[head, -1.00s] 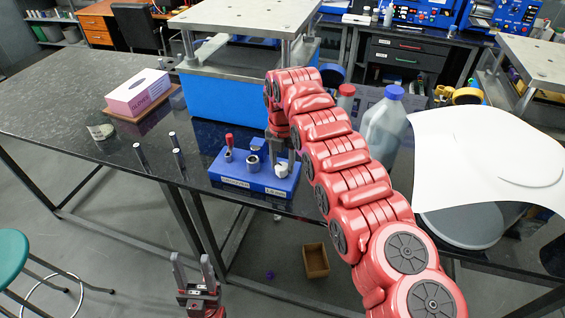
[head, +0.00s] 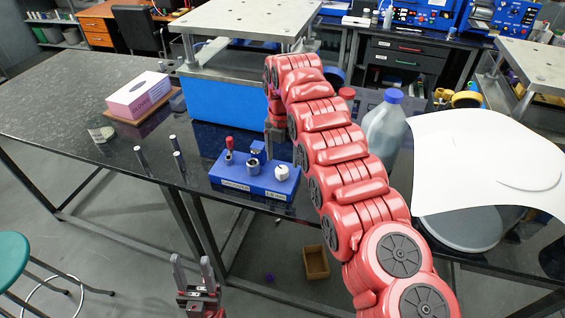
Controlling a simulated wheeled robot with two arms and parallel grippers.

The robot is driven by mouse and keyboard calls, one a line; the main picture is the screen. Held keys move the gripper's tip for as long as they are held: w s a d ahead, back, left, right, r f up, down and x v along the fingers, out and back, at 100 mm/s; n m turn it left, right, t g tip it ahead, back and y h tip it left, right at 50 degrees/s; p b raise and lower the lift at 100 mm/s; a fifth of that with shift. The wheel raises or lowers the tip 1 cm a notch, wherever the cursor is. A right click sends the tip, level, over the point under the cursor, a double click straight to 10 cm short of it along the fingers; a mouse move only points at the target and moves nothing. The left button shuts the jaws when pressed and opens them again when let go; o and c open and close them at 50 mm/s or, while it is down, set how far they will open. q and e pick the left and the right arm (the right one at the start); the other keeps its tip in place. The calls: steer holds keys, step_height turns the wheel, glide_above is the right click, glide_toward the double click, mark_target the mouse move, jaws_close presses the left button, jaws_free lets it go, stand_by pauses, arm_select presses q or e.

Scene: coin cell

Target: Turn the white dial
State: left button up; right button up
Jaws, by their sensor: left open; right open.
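The white dial (head: 281,173) is a small white knob on the right end of a blue base block (head: 230,186) with labels on its front. My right gripper (head: 271,154) points down behind and left of the dial, apart from it in the picture. Its fingers are narrow in this view and partly hidden by my red arm and the base's parts. My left gripper (head: 191,262) is low in front of the table, open and empty, fingers pointing up.
A red-handled part (head: 229,151) and metal cylinders stand on the base. Several metal rods stand to its left. A pink tissue box (head: 138,94), a blue press (head: 219,97) and a blue-capped jug (head: 385,125) are nearby. A box (head: 316,262) lies on the floor.

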mark_target(282, 168)
step_height(282, 168, up, 13)
steer(key=p, duration=1.1)
steer(key=shift+r, duration=0.1)
